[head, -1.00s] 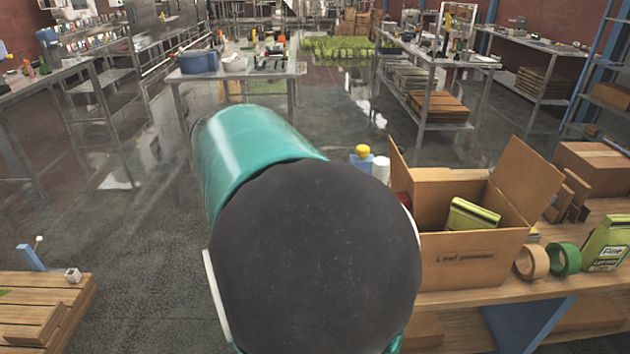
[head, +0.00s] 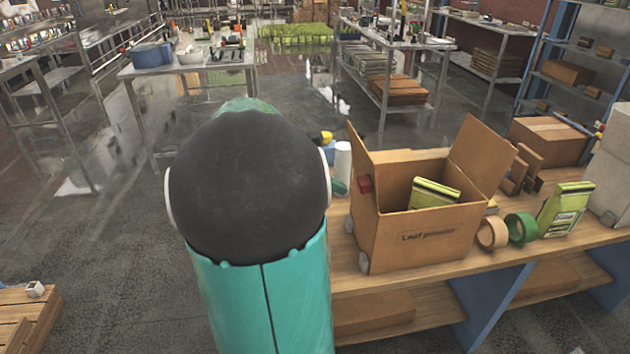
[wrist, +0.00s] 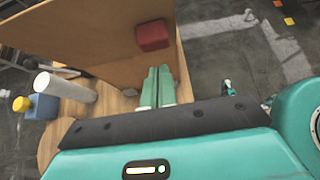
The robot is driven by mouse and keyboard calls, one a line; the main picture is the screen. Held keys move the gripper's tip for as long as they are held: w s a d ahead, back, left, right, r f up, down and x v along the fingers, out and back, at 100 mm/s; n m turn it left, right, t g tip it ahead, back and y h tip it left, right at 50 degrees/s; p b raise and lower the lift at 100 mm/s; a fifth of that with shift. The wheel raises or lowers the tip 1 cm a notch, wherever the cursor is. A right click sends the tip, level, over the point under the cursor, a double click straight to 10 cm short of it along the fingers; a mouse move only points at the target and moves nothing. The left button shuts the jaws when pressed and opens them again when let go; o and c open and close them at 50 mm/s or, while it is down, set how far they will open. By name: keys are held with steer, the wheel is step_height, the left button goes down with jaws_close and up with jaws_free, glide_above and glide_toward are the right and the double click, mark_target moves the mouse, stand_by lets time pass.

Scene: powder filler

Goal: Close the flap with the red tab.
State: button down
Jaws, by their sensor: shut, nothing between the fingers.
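The cardboard box (head: 425,238), printed "Leaf powder", stands open on the wooden bench at right in the head view. Its left flap (head: 362,150) stands up steeply, with the red tab (head: 365,184) on its outer side. The right flap (head: 482,152) leans outward. In the wrist view the red tab (wrist: 152,35) is on a tan cardboard panel (wrist: 95,35), just beyond my fingertips. My gripper (wrist: 158,72) is shut and empty, with a visible gap to the tab. In the head view my arm hides most of the gripper.
A green packet (head: 434,193) is inside the box. A white cylinder (head: 342,165) stands left of the box; a blue block with a yellow top (wrist: 40,106) is beside it. Tape rolls (head: 522,229) and another green packet (head: 566,208) are to the right. Open floor lies left of the bench.

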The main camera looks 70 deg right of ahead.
steer(key=shift+s+d+r, duration=0.15)
steer(key=shift+s+d, duration=0.15)
steer(key=shift+s, duration=0.2)
steer(key=shift+s+d+r, duration=0.1)
steer(key=shift+s+d, duration=0.15)
steer(key=shift+s, duration=0.2)
steer(key=shift+r, duration=0.1)
